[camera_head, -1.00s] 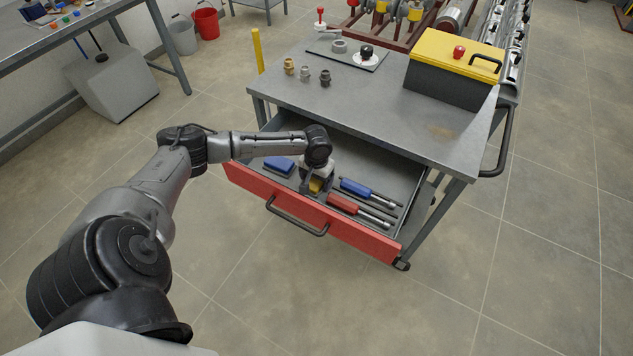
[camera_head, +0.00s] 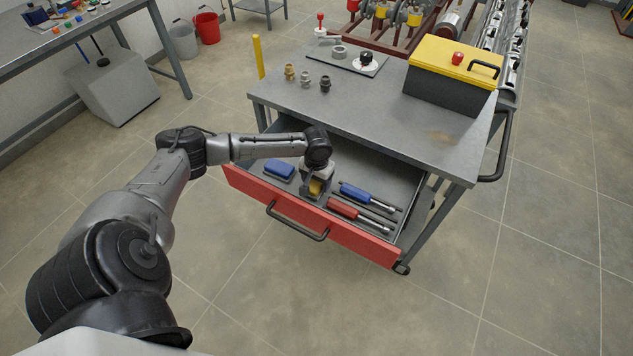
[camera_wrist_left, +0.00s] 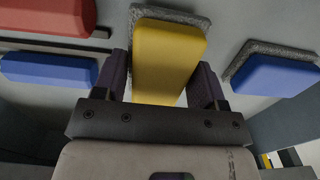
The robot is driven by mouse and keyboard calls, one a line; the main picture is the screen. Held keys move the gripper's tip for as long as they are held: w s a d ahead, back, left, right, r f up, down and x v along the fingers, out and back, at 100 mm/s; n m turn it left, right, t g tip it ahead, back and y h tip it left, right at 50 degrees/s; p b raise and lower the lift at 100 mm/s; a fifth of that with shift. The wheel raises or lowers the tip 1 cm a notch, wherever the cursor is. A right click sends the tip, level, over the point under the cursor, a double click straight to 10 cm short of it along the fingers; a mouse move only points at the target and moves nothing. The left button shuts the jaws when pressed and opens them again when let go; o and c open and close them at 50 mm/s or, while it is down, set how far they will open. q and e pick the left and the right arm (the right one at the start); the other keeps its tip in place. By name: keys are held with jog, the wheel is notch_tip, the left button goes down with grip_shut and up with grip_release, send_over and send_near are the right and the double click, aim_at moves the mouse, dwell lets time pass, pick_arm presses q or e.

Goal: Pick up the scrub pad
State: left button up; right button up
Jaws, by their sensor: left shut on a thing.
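The scrub pad is a yellow block with a rough grey layer; it shows in the wrist view (camera_wrist_left: 168,58) and as a small yellow patch in the head view (camera_head: 317,187). My left gripper (camera_head: 314,190) reaches down into the open drawer. Its dark fingers are shut on the two sides of the yellow pad. I cannot tell whether the pad touches the drawer floor. A similar blue pad (camera_head: 279,168) lies to the left in the drawer, apart from the gripper. My right gripper is not in view.
The red-fronted drawer (camera_head: 262,193) also holds blue (camera_head: 356,191) and red (camera_head: 343,208) handled tools, right of the gripper. The cart top (camera_head: 385,115) hangs over the drawer's back. It bears small fittings and a yellow-lidded toolbox (camera_head: 452,75).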

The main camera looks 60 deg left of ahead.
pick_arm(q)
notch_tip(320, 180, up, 3)
jog(key=shift+r+p, duration=0.15)
jog(key=shift+p, duration=0.45)
jog(key=d+r+p, duration=0.1)
jog(key=d+r, duration=0.1)
jog(key=d, duration=0.1)
jog(key=w+d+r+p, duration=0.1)
jog(key=d, duration=0.2)
jog(key=w+d+r, duration=0.1)
jog(key=d+r, duration=0.1)
jog(key=d, duration=0.2)
jog(key=shift+w+r+p, duration=0.2)
jog(key=shift+r+p, duration=0.1)
jog(key=shift+p, duration=0.1)
jog(key=w+d+r+m, duration=0.2)
jog(key=d+r+m, duration=0.4)
jog(key=d+r, duration=1.6)
jog(key=s+r+p, duration=0.4)
jog(key=r+p, duration=1.3)
jog(key=p, duration=0.1)
jog(key=s+a+r+p, duration=0.1)
jog(key=s+r+p, duration=0.3)
jog(key=r+p, duration=1.3)
jog(key=shift+s+a+r+p, duration=0.2)
jog(key=shift+r+p, duration=0.05)
jog(key=shift+p, duration=0.95)
